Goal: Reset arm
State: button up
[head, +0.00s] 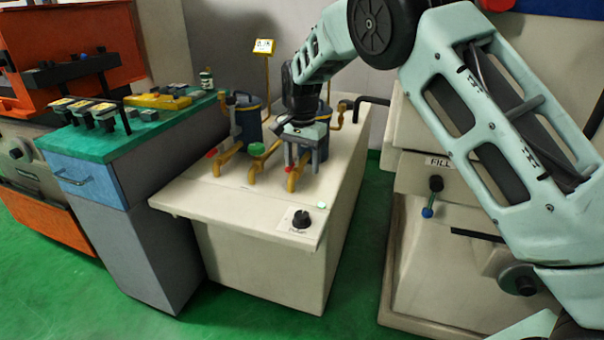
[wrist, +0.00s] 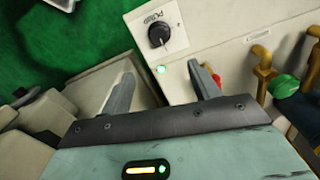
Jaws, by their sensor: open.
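My arm reaches in from the right of the head view, and my gripper (head: 303,160) points down over the cream cabinet (head: 240,207), in front of the right dark blue canister. In the wrist view my gripper (wrist: 160,85) shows two grey fingers spread wide apart with nothing between them. Beyond them lie the cabinet top, a black rotary knob (wrist: 159,34) on a white plate and a small lit green button (wrist: 161,69). The knob also shows near the cabinet's front edge in the head view (head: 301,218). Whether a finger touches the pipework is unclear.
Brass pipes with a green valve handle (head: 257,149) and a red one (head: 211,153) stand close to my gripper. A left canister (head: 248,122) stands behind them. A green-topped bench (head: 150,130) with tools is at left. A machine with a FILL lever (head: 432,195) is at right.

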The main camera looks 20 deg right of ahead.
jog(key=shift+r, duration=0.25)
jog(key=s+a+r+n+y+p, duration=0.1)
jog(key=s+a+r+n, duration=0.2)
jog(key=s, duration=0.4)
jog(key=s+a+r+n+p, duration=0.1)
jog(key=s+a+r+n, duration=0.2)
jog(key=s, duration=0.5)
jog(key=s+a+r+n+y+p, duration=0.1)
jog(key=s+a+r+n, duration=0.25)
jog(key=s, duration=0.35)
jog(key=s+d+n+h+p, duration=0.1)
jog(key=s+n, duration=0.6)
jog(key=s, duration=1.3)
jog(key=shift+s+d+r+p, duration=0.3)
jog(key=shift+d+p, duration=0.25)
jog(key=shift+d, duration=0.5)
